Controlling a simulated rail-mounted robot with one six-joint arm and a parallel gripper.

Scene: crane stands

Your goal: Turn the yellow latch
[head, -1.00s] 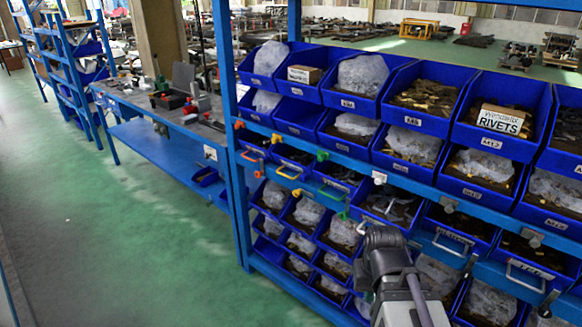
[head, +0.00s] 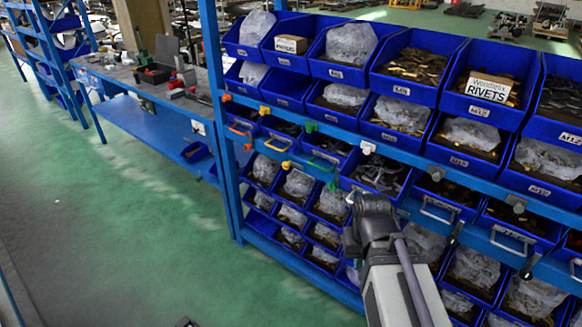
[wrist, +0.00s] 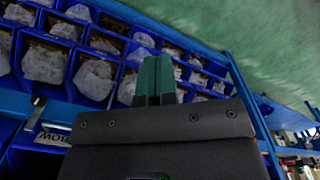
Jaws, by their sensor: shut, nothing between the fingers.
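The yellow latch (head: 265,110) is a small knob on the blue shelf beam, above a drawer with a yellow handle (head: 275,142). A second small yellow piece (head: 286,165) sits below that handle. My gripper (wrist: 154,62) shows in the wrist view as two teal fingers pressed together, with nothing between them. Bins of bagged parts lie beyond the fingertips. I cannot make out the yellow latch in the wrist view. In the head view my arm reaches up at the lower right, well right of the latch, and the fingertips are not clearly visible.
Similar latches line the beam: orange (head: 226,97) to the left, green (head: 310,127) and white (head: 368,147) to the right. Full blue bins (head: 412,70) crowd the rack. A blue workbench (head: 150,95) stands left. The green floor (head: 120,240) in front is clear.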

